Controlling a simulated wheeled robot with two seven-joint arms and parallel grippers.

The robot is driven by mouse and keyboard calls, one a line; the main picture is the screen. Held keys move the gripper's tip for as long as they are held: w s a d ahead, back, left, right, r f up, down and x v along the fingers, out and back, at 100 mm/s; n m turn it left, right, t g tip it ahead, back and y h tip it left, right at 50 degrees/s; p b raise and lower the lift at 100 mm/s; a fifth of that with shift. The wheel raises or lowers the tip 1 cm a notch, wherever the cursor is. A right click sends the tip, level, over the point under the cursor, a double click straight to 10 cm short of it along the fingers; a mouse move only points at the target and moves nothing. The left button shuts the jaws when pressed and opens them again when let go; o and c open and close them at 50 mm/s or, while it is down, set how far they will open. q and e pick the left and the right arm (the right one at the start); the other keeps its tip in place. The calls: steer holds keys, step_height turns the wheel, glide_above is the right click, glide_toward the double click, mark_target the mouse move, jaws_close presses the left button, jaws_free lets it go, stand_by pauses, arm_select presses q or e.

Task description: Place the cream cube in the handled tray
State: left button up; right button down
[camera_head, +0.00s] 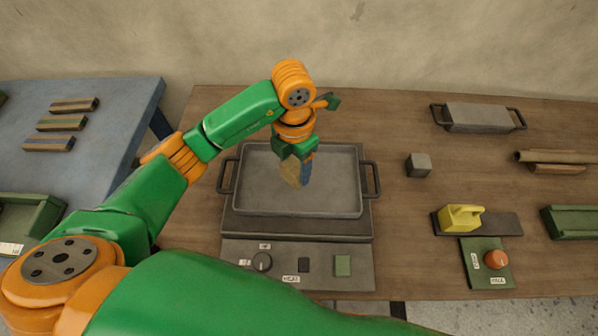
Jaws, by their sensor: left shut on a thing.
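The handled tray (250,205) is a grey, shallow pan with a dark handle at each side, in the middle of the table. My left gripper (299,172) reaches down over the inside of the tray. It is shut on the cream cube (290,172), of which a tan face shows at the gripper's left side. The gripper hides part of the cube. I cannot tell whether the cube touches the tray floor. My right gripper is not in view.
The tray stands on a grey unit with a front panel (323,265) bearing a knob. To the right are a grey cube (418,165), a yellow handled block (460,218), an orange knob (497,259) on a green plate and another grey handled piece (478,117).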

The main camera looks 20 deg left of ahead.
mark_target(298, 173)
arm_select(q)
steer(key=f, duration=0.2)
steer(key=w+f+p, duration=0.1)
steer(key=shift+w+d+f+p, duration=0.2)
steer(key=shift+f+p, duration=0.1)
steer(key=shift+f, duration=0.1)
steer(key=shift+a+f, duration=0.15)
steer(key=shift+f, duration=0.35)
steer(key=o, duration=1)
steer(key=shift+f, duration=0.1)
steer(key=o, duration=0.5)
steer(key=shift+c, duration=0.2)
